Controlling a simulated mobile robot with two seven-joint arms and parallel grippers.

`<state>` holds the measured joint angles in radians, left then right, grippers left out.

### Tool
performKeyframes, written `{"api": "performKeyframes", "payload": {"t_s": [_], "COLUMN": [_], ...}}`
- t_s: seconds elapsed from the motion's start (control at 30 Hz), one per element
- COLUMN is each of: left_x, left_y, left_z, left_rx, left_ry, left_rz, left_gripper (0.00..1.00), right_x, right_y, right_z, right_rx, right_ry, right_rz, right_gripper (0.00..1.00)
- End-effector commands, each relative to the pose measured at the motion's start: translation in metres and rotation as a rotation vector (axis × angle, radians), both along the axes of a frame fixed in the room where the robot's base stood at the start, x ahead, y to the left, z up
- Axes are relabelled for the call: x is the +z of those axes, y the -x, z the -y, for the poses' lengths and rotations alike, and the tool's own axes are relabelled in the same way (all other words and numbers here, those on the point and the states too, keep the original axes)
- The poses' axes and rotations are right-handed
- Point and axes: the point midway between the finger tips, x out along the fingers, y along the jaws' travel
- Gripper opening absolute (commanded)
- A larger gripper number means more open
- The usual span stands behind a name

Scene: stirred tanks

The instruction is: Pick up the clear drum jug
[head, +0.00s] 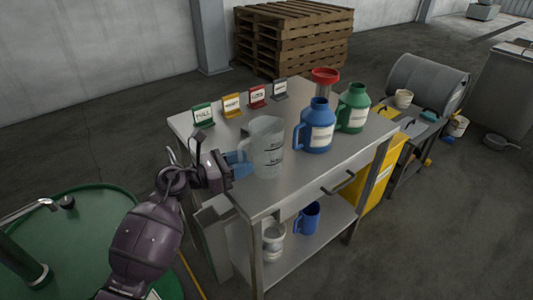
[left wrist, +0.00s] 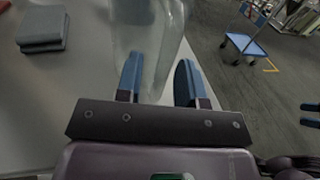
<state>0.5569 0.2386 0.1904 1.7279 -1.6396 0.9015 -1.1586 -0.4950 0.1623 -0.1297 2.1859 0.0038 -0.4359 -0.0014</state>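The clear drum jug (head: 267,148), see-through with dark markings, stands upright near the left edge of the steel table. My left gripper (head: 238,163) is at its left side, by the handle, with blue fingers pointing at it. In the left wrist view the fingers (left wrist: 159,82) stand apart, with part of the clear jug (left wrist: 150,35) showing beyond and between them. I see no firm contact; the see-through wall makes this hard to judge. Two blue-tipped fingers, apparently my right gripper (left wrist: 310,115), show apart at the right edge of that view.
On the steel table (head: 210,150), a blue jug (head: 315,130) and green jug (head: 353,110) stand right of the clear one, with a red funnel (head: 325,76) behind. Several small signs (head: 203,115) line the back edge. The lower shelf holds a white tub (head: 273,238) and blue mug (head: 307,219).

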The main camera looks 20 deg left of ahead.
Motion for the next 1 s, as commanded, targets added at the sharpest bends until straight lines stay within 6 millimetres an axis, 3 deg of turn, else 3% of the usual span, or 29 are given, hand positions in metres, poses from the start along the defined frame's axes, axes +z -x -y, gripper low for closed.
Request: {"api": "performKeyframes", "payload": {"t_s": [0.03,0.2,0.67,0.87,1.0], "left_x": [0.0,0.0,0.006,0.038,0.074], "left_y": [0.0,0.0,0.0,0.0,0.0], "left_z": [0.0,0.0,-0.001,-0.001,-0.001], "left_rx": [0.0,0.0,0.0,0.0,-0.001], "left_ry": [0.0,0.0,-0.001,-0.003,-0.005], "left_rz": [0.0,0.0,0.003,0.013,0.017], "left_gripper": [0.27,0.01,0.0,0.0,0.0], "right_x": [-0.001,-0.002,0.001,0.015,0.026], "right_y": [0.001,0.002,0.001,-0.006,-0.008], "right_z": [0.0,0.001,0.001,0.001,0.001], "right_rx": [0.0,-0.001,-0.002,-0.001,-0.002], "right_ry": [0.0,0.001,0.001,0.001,0.001], "right_rz": [-0.003,-0.007,-0.002,0.027,0.045], "right_gripper": [0.67,0.67,0.67,0.67,0.67]}}
